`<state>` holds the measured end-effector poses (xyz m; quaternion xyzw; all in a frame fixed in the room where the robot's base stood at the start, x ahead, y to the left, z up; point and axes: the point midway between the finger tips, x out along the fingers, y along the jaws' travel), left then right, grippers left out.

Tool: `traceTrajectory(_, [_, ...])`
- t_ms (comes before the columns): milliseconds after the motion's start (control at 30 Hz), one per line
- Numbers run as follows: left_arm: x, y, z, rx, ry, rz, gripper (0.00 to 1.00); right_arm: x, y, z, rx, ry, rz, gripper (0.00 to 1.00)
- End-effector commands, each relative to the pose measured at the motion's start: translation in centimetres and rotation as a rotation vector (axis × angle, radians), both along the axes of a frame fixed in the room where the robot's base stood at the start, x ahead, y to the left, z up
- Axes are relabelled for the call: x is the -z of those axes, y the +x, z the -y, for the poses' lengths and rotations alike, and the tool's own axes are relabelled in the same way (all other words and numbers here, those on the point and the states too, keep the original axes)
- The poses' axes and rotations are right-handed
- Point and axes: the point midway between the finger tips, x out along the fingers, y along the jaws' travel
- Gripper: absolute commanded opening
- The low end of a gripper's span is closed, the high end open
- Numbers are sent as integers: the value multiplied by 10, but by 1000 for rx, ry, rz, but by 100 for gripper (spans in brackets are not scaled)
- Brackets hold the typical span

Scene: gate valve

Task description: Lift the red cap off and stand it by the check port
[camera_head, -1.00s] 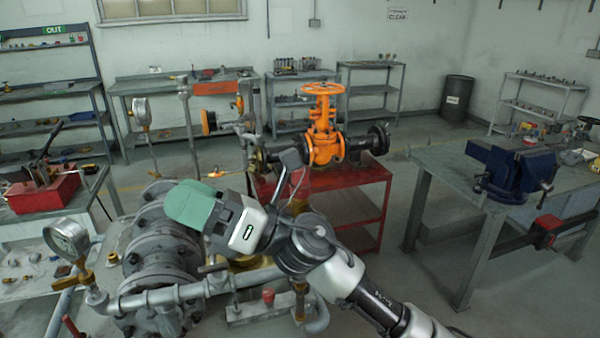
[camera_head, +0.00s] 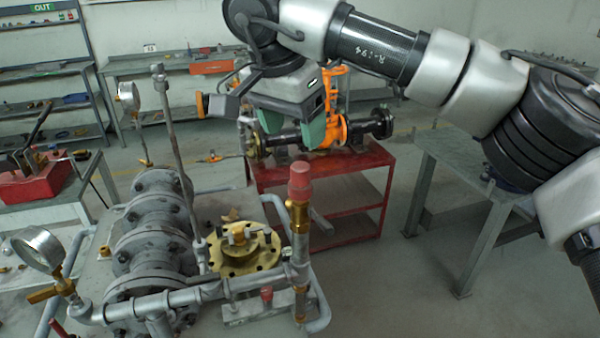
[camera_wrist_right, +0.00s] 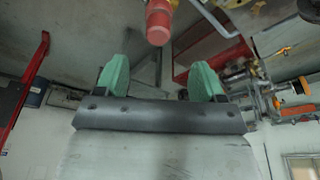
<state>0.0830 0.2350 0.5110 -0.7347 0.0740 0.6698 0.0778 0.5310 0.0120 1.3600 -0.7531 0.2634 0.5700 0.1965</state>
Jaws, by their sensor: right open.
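The red cap (camera_head: 300,180) sits upright on top of a brass and grey vertical pipe (camera_head: 299,245) at the right side of the grey pipework. My right gripper (camera_head: 290,125) is open and empty, with green fingertips pointing down; in the picture it appears just above the cap, with a gap between them. In the right wrist view the cap (camera_wrist_right: 158,22) shows beyond the open fingertips (camera_wrist_right: 159,75), roughly centred between them. A smaller red-topped fitting (camera_head: 266,293) stands low by the pipe's foot; I cannot tell which part is the check port. My left gripper is not in view.
A brass flange (camera_head: 240,256) with a fitting on it lies left of the pipe. A tall thin grey rod (camera_head: 177,140) and a pressure gauge (camera_head: 40,250) stand farther left. A red cart (camera_head: 345,164) with an orange valve (camera_head: 337,130) stands behind; a grey bench (camera_head: 450,150) is at right.

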Motion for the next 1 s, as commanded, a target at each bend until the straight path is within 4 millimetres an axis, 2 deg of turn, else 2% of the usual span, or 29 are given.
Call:
traceTrajectory(133, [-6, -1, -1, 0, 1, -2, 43, 24, 5, 4, -2, 2, -5, 69])
traceTrajectory(400, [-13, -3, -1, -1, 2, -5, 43, 46, 8, 8, -2, 4, -6, 69])
traceTrajectory(567, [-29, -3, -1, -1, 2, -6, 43, 69, 9, 11, -3, 5, -8, 69])
traceTrajectory(700, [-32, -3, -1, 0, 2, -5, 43, 86, 13, 13, -3, 7, -5, 69])
traceTrajectory(1000, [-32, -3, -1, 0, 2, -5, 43, 92, 14, 14, -3, 7, -3, 67])
